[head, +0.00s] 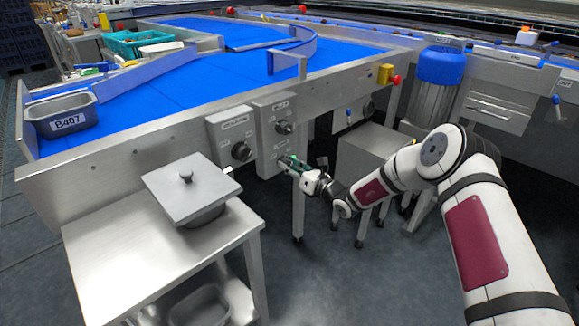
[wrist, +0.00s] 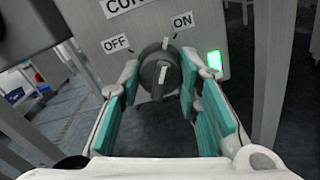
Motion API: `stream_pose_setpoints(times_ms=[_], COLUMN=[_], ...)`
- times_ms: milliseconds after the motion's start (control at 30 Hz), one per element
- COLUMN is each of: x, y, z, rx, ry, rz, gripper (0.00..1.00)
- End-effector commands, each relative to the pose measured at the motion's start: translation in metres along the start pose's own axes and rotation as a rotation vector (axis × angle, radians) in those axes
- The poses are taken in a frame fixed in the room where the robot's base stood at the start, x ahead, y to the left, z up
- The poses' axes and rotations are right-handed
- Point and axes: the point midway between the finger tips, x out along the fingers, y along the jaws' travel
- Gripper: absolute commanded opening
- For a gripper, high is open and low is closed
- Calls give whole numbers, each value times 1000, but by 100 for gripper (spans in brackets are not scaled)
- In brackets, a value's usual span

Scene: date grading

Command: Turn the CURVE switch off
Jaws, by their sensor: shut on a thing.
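The CURVE switch is a dark round knob (wrist: 160,72) with a raised grip bar and white marks, on a grey panel. Its label, partly cut off, reads "CUR"; OFF stands upper left and ON upper right. The bar points roughly upward in the tilted wrist view; which label it is set to is hard to tell. A green lamp (wrist: 214,60) beside it is lit. My gripper (wrist: 159,80), with teal finger pads, is shut on the knob, one finger on each side. In the head view my gripper (head: 288,162) is at the lower part of the right switch box (head: 265,135), hiding this knob.
Another knob (head: 284,127) sits above on the same box, and a second box with a knob (head: 240,151) is to its left. A steel table (head: 120,250) with a lidded pan (head: 190,190) stands left. Blue conveyor belts (head: 190,75) run behind.

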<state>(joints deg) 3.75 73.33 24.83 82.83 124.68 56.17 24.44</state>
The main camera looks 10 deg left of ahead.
Motion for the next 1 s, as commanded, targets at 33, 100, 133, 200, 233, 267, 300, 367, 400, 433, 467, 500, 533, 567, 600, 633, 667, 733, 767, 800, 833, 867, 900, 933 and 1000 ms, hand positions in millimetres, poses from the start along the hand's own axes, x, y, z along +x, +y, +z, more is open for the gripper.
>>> stream_pose_setpoints(times_ms=[33, 100, 133, 200, 233, 267, 300, 367, 400, 433, 467, 500, 533, 567, 600, 633, 667, 733, 767, 800, 833, 867, 900, 933, 1000], x=[0, 0, 0, 0, 0, 0, 0, 0, 0, 0, 0, 0, 0, 0, 0, 0, 0, 0, 0, 0, 0, 0, 0, 0, 0], y=[0, 0, 0, 0, 0, 0, 0, 0, 0, 0, 0, 0, 0, 0, 0, 0, 0, 0, 0, 0, 0, 0, 0, 0, 0], z=[0, 0, 0, 0, 0, 0, 0, 0, 0, 0, 0, 0, 0, 0, 0, 0, 0, 0, 0, 0, 0, 0, 0, -1, -1], rx=[-41, -107, -136, -203, -232, -260, -298, -356, -393, -422, -451, -489, -517, -546, -584, -613, -641, -708, -736, -774, -802, -831, -868, -896, -958], ry=[0, 0, 0, 1, 1, 1, 1, 1, 1, 1, 1, 1, 1, 0, 0, 0, 1, 1, 1, 1, 1, 2, 2, 2, 2], rz=[-1, -1, 0, 0, 0, 0, 0, 0, 0, 0, 0, 0, 0, 0, 0, 0, 0, 0, 0, 0, 0, 0, 0, 0, 0], gripper=[3, 3, 3, 3, 3, 3, 3, 3, 3, 3, 3, 3, 3, 3, 3, 3, 3, 3, 3, 3, 3, 3, 3, 3, 3])
